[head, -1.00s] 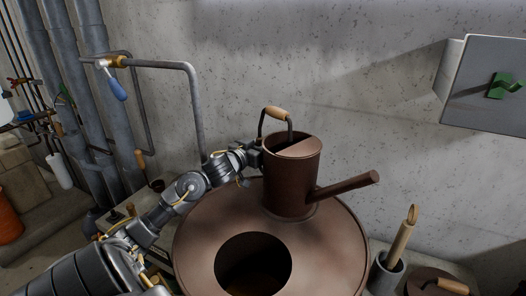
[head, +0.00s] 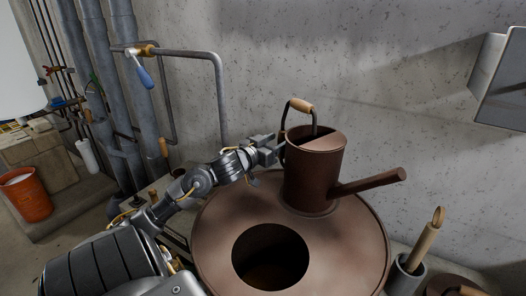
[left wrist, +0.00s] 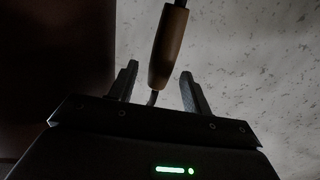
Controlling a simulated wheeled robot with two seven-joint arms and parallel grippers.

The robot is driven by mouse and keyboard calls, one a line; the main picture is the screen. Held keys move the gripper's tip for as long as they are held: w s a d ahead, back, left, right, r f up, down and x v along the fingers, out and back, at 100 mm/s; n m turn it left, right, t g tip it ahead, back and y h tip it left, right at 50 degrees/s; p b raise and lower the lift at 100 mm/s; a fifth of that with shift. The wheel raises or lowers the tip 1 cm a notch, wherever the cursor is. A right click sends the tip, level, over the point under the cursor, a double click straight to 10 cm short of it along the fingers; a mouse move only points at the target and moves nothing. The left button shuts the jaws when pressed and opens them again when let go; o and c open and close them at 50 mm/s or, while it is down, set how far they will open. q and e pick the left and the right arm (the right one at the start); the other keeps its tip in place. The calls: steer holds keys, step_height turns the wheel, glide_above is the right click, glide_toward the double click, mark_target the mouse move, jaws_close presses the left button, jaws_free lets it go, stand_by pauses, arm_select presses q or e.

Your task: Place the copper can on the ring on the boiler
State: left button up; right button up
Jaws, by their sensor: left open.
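The copper can (head: 312,175), dark brown with a long spout to the right, stands upright on the round boiler top (head: 220,225), behind its dark opening. A thin rim shows around the foot of the can; the ring itself is mostly hidden under or behind it. The can's arched handle has a wooden grip (head: 301,105). My left gripper (head: 279,149) is open at the can's left side, below the grip. In the left wrist view, the grip (left wrist: 168,48) shows between and beyond the open fingers (left wrist: 160,88). My right gripper is out of view.
A grey pipe with a blue-handled valve (head: 145,77) runs behind my left arm. A grey holder (head: 407,278) with a wooden-handled tool stands right of the boiler. A grey wall box (head: 503,85) hangs at the right. An orange bucket (head: 28,198) stands at the far left.

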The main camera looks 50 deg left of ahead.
arm_select(q)
steer(key=s, duration=0.7)
steer(key=shift+s+d+b, duration=0.25)
steer(key=shift+d+b, duration=0.05)
steer(key=shift+d, duration=0.05)
